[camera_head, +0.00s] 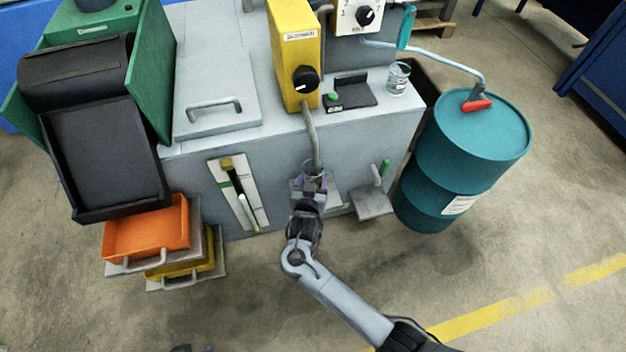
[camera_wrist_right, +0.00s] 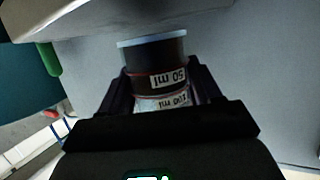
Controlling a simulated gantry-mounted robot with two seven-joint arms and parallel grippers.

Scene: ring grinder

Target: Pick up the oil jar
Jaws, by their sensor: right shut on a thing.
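A clear jar (camera_head: 315,170) is under the grey pipe at the front of the machine. My right gripper (camera_head: 309,188) is shut around it from the front. In the right wrist view the jar (camera_wrist_right: 153,68) sits between the two dark fingers (camera_wrist_right: 160,93). It has upside-down "50 ml" and "100 ml" labels, dark contents and a pale blue rounded edge. Whether it rests on a support is not clear. A dark, purple-tipped bit at the bottom edge of the head view may be my left gripper (camera_head: 191,348); its jaws cannot be made out.
A second glass jar (camera_head: 397,78) stands on the grey machine (camera_head: 275,150). A teal drum (camera_head: 455,150) is close at the right. A green-handled lever (camera_head: 382,170) is right of my gripper. Orange (camera_head: 147,230) and yellow bins are at the left. The front floor is mostly clear.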

